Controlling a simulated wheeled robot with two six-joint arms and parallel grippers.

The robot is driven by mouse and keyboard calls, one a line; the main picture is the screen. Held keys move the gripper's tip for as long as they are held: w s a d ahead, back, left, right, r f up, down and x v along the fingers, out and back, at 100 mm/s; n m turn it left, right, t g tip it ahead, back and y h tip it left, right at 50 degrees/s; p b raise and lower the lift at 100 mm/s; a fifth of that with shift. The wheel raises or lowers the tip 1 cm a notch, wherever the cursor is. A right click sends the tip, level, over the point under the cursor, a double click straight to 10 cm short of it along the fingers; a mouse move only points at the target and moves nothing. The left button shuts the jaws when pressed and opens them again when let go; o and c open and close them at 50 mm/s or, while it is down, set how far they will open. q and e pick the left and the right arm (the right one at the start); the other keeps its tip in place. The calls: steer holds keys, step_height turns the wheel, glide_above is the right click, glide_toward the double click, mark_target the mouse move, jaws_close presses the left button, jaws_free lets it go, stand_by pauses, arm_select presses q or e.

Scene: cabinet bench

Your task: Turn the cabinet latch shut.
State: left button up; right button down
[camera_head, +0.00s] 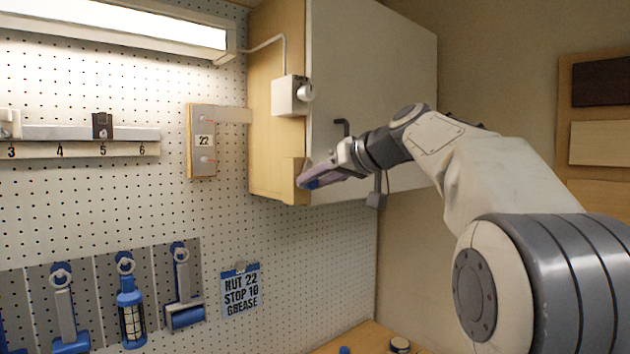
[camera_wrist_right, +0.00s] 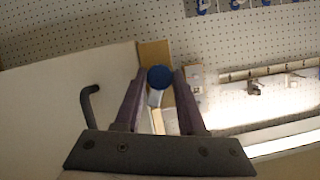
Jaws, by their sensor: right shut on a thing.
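The cabinet (camera_head: 276,130) hangs on the wall with its pale grey door (camera_head: 375,85) flat across the front; the door also shows in the right wrist view (camera_wrist_right: 60,105). My right gripper (camera_head: 318,180) is at the door's lower left edge, beside a wooden block (camera_head: 293,185). In the right wrist view, my right gripper (camera_wrist_right: 160,85) has its two fingers on either side of the latch (camera_wrist_right: 158,78), a blue round end on a pale shaft. It is shut on the latch. In the head view the fingers mostly hide the latch. My left gripper is not in view.
A dark door handle (camera_head: 342,127) is close above my right gripper.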

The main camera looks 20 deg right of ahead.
steer(key=m+y, duration=0.2)
steer(key=m, duration=0.1)
steer(key=m+y, duration=0.1)
steer(key=shift+w+d+f+m+b, duration=0.1)
steer(key=shift+d+m+b, duration=0.2)
steer(key=shift+b, duration=0.05)
steer(key=m+y+b, duration=0.1)
steer(key=m, duration=0.1)
steer(key=shift+f+m+y, duration=0.1)
steer(key=shift+m+y, duration=0.2)
steer(key=shift+y, duration=0.1)
steer(key=shift+m+y+b, duration=0.5)
steer(key=shift+m+b, duration=0.05)
steer(key=shift+m, duration=0.65)
steer(key=c, duration=0.5)
jaws_free()
steer(key=shift+d, duration=0.1)
